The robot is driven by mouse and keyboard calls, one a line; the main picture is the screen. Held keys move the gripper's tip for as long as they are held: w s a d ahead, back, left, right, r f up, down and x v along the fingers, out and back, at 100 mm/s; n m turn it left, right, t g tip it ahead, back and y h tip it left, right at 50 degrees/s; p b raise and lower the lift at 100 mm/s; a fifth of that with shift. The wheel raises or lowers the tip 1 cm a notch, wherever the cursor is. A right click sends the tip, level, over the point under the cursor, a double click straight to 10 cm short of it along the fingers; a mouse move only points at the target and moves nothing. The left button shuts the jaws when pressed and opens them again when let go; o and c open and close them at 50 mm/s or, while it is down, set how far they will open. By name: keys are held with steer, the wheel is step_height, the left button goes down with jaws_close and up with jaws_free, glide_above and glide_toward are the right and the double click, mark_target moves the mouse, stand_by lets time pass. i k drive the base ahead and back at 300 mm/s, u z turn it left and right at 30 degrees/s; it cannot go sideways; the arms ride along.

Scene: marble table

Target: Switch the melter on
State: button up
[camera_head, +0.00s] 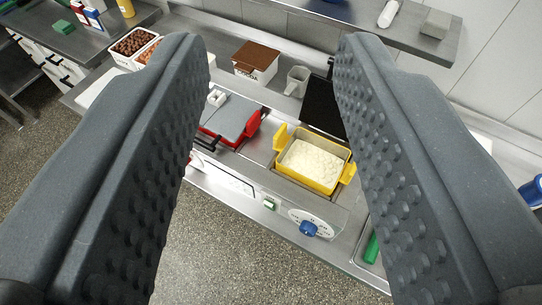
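The melter (331,196) is set into the steel counter below the middle of the view. A yellow pan (325,186) with side handles sits in it and holds a pale, grainy filling (313,162). On its front panel are a blue round knob (308,229) on a white dial and a small green switch (269,203). I cannot tell the switch's position. My gripper (268,60) is open and empty. Its two dark, studded fingers frame the melter and are far above the counter.
A red-handled grey appliance (232,119) stands left of the pan, with a black upright panel (324,106) behind the pan. A green-handled item (371,248) lies at right. Open floor is in front.

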mark_target(269, 204)
steer(key=z, duration=0.05)
steer(key=k, duration=0.5)
steer(key=u, duration=0.7)
steer(key=k, duration=0.85)
steer(key=z, duration=0.5)
steer(key=i, duration=1)
steer(key=u, duration=0.05)
